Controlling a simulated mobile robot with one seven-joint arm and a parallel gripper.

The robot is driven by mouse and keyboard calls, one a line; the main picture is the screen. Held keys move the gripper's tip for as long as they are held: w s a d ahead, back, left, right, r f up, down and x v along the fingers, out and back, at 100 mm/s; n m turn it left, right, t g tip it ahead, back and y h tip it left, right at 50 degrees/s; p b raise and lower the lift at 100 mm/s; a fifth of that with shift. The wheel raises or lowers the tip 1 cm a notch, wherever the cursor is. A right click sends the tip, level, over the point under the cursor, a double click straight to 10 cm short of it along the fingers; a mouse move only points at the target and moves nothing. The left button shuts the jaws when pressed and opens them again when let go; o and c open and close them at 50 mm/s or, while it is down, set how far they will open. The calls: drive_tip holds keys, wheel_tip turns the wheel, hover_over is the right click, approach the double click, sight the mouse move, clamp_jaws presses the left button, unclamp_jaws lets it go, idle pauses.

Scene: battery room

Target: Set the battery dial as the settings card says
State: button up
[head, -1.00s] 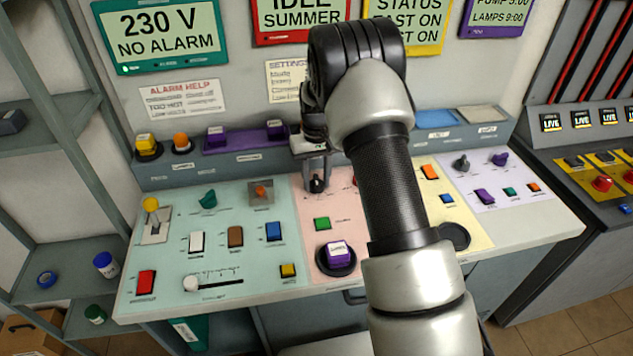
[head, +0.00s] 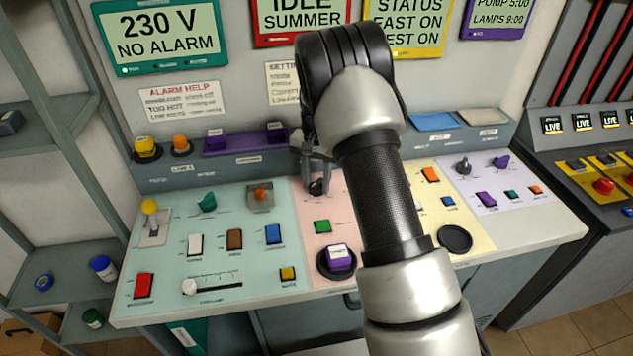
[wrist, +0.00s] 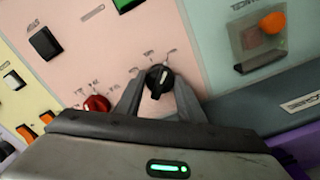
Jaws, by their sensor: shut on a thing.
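A black dial (wrist: 159,82) with a pale pointer line sits on the pink panel (wrist: 130,50); it also shows in the head view (head: 318,187). My gripper (wrist: 158,92) is shut on this dial, one finger on each side. Small marks around the dial are too blurred to read. The settings card (head: 281,84) hangs on the back wall, largely hidden by my arm; its lines are not readable. A red dial (wrist: 96,104) is beside my gripper on the same panel.
A green button (head: 322,227) and a purple block (head: 338,254) on a black round base are on the pink panel. A raised ledge (head: 222,168) runs behind the panels.

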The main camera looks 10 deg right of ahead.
sight(317, 182)
idle(0.5)
drive_tip(key=o, duration=1)
drive_tip(key=shift+o, duration=0.2)
wheel_tip(317, 182, up, 18)
drive_tip(key=shift+f, duration=0.25)
